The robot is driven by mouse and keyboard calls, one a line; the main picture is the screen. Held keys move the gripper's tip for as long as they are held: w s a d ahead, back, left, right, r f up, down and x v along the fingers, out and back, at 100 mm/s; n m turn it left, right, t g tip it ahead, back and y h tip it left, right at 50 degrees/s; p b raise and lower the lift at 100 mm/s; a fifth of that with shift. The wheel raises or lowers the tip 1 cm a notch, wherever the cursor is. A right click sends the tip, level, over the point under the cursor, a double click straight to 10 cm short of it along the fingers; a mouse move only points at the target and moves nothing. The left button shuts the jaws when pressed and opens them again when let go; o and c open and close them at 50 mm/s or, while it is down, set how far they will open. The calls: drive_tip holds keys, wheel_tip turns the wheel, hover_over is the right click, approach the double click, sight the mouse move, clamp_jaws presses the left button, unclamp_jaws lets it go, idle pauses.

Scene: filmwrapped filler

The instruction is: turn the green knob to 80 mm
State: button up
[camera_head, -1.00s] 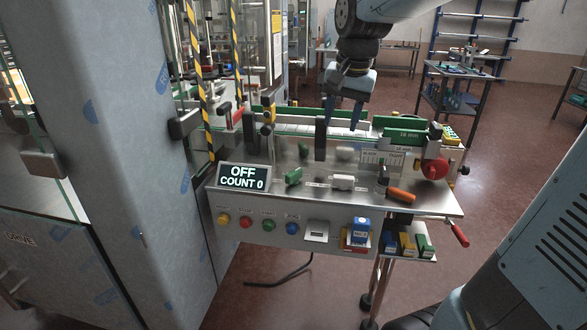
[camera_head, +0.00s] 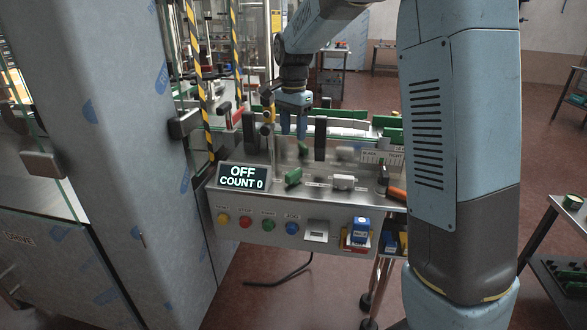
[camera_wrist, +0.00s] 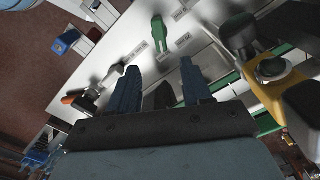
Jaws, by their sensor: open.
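The green knob (camera_head: 293,177) sits on the sloped steel top of the machine, right of the display. It also shows in the wrist view (camera_wrist: 159,33), near the top middle, beyond my fingertips. My gripper (camera_head: 293,131) is above and behind the knob, pointing down, with its two blue fingers apart and nothing between them. In the wrist view the open fingers (camera_wrist: 159,66) are apart from the knob.
The display (camera_head: 243,177) reads OFF, COUNT 0. A black upright post (camera_head: 320,138) stands right of my gripper. A yellow-and-black part (camera_wrist: 280,82) is close at the right in the wrist view. A white handle (camera_head: 343,182) sits right of the knob. Coloured buttons line the front.

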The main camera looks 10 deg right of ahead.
sight(294, 171)
wheel_tip(294, 171, down, 13)
drive_tip(key=shift+r, duration=0.1)
idle(0.4)
drive_tip(key=shift+c, duration=0.4)
clamp_jaws()
